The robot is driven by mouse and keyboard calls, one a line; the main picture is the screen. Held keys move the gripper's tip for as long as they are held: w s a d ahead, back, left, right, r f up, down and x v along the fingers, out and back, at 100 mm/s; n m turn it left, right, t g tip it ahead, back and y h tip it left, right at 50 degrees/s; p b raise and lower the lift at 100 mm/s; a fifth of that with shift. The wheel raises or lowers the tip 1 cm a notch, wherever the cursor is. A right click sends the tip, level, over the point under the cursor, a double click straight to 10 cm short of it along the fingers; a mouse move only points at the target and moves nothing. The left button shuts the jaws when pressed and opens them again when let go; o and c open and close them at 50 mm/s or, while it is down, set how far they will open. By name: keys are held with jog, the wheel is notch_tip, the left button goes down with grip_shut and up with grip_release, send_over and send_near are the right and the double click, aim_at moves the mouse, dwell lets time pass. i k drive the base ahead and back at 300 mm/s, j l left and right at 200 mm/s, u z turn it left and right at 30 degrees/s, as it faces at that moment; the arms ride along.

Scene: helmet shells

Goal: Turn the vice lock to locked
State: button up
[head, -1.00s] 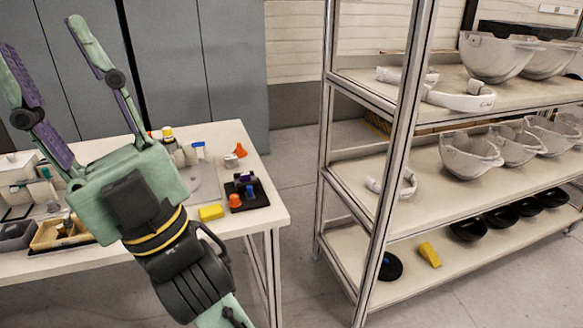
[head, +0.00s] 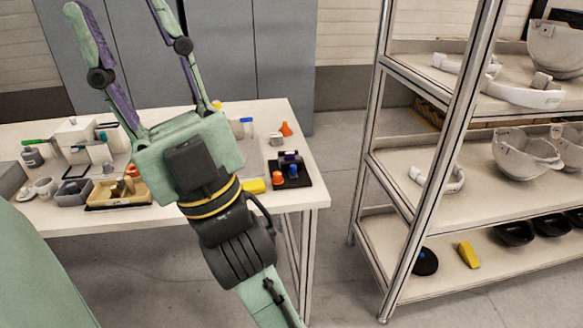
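A small dark device (head: 290,158) with a purple part stands on a black mat (head: 302,180) near the table's right end; it may be the vice. An orange knob-like piece (head: 278,177) and a blue piece (head: 293,171) sit at its front. Which part is the lock, and how it is set, is too small to tell. My gripper (head: 115,8) is open and empty, its two long fingers pointing up and spread well apart. It is raised in front of the table, left of the device and apart from it. One fingertip runs out at the top edge.
A metal shelf (head: 420,205) with helmet shells stands at right. Floor shows between table and shelf.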

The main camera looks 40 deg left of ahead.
aim_at(277, 180)
jog(key=u, duration=0.85)
jog(key=j+u, duration=0.15)
jog(key=u, duration=0.2)
jog(key=i+u, duration=0.1)
jog(key=u, duration=0.3)
jog(key=i, duration=0.2)
